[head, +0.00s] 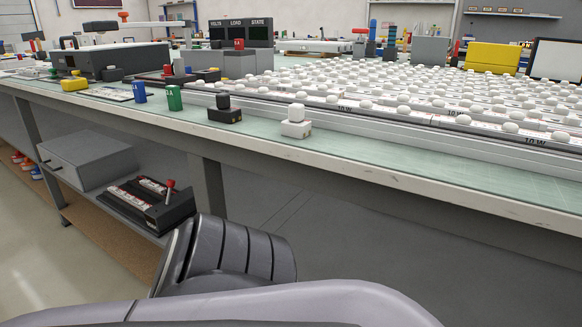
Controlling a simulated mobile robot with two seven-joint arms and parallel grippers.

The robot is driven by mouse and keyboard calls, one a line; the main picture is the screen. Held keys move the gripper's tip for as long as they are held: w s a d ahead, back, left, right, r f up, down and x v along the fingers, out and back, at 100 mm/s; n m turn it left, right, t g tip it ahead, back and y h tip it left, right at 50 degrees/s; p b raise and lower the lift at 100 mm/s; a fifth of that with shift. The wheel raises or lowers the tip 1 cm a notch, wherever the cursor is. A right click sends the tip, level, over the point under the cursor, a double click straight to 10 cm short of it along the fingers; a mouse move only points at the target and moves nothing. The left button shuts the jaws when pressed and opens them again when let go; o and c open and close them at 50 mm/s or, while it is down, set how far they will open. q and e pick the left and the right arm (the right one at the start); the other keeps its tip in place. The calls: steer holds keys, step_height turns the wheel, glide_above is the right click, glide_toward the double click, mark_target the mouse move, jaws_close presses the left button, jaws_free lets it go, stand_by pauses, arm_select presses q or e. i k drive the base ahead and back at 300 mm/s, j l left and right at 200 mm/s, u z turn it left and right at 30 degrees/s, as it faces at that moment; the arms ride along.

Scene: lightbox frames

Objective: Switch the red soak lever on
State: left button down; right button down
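A lever with a red grip (170,184) stands upright on a dark box (160,210) on the lower shelf, under the bench. Another small red handle (168,70) shows on a dark unit on the bench top, and a red-topped piece (239,44) stands behind it. No readable label tells which is the soak lever, and I cannot tell whether any is on. Neither of my grippers is in view; only grey links of my own arm show at the bottom.
A long bench (340,164) crosses the view, its right part covered with rows of white bulbs (440,95). Blue (139,92) and green (174,98) cylinders stand near its front edge. A grey drawer box (88,160) sits on the shelf, beside a bench leg (208,187).

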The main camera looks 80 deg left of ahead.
mark_target(170, 184)
steer(key=k+j, duration=0.25)
steer(key=j, duration=0.2)
steer(key=k+j, duration=0.25)
steer(key=j, duration=0.2)
steer(key=k+j, duration=0.3)
steer(key=j, duration=0.15)
steer(key=k+j, duration=0.25)
steer(key=j, duration=0.2)
steer(key=k+j, duration=0.25)
steer(key=j, duration=0.25)
steer(key=k+j, duration=0.25)
steer(key=j, duration=0.2)
steer(key=k+j, duration=0.3)
steer(key=j, duration=0.15)
steer(key=k+j, duration=0.25)
steer(key=j, duration=0.2)
steer(key=l, duration=0.25)
steer(key=k+l, duration=0.15)
steer(key=i+j, duration=0.15)
steer(key=j, duration=0.25)
